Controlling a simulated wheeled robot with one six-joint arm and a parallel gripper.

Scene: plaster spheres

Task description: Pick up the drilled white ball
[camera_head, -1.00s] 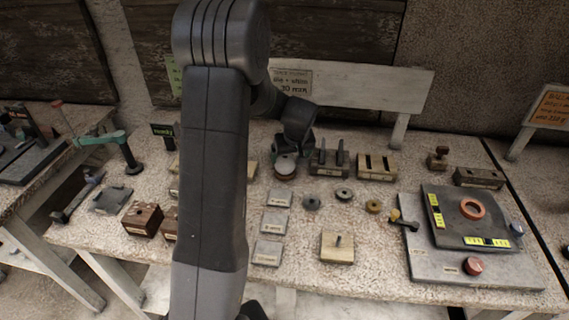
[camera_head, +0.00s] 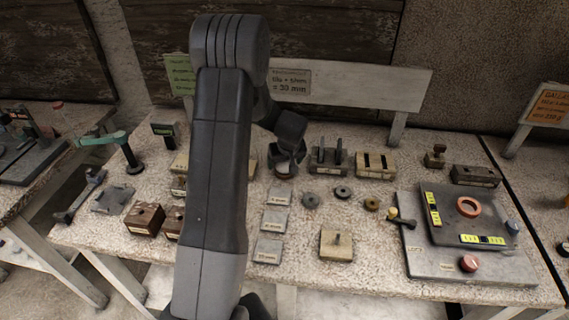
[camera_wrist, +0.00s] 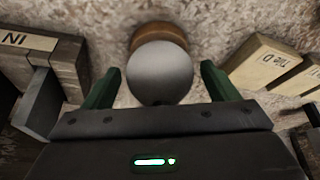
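A plain white-grey ball (camera_wrist: 160,75) is in the middle of the wrist view, in front of a brown round base (camera_wrist: 158,30) that shows behind its upper edge. No drilled hole shows on the side I see. My gripper (camera_wrist: 160,85) is open, with one green finger on each side of the ball and a narrow gap at both sides. In the head view my gripper (camera_head: 286,158) is low over the table's back half, and it hides most of the ball.
In the head view, a dark slotted block (camera_head: 329,160) and a wooden slotted block (camera_head: 376,165) stand close right of my gripper. Grey tiles (camera_head: 274,221) lie in front. A wooden block with a peg (camera_head: 336,246) stands nearer the front edge. Speckled tabletop (camera_head: 310,275) is clear around it.

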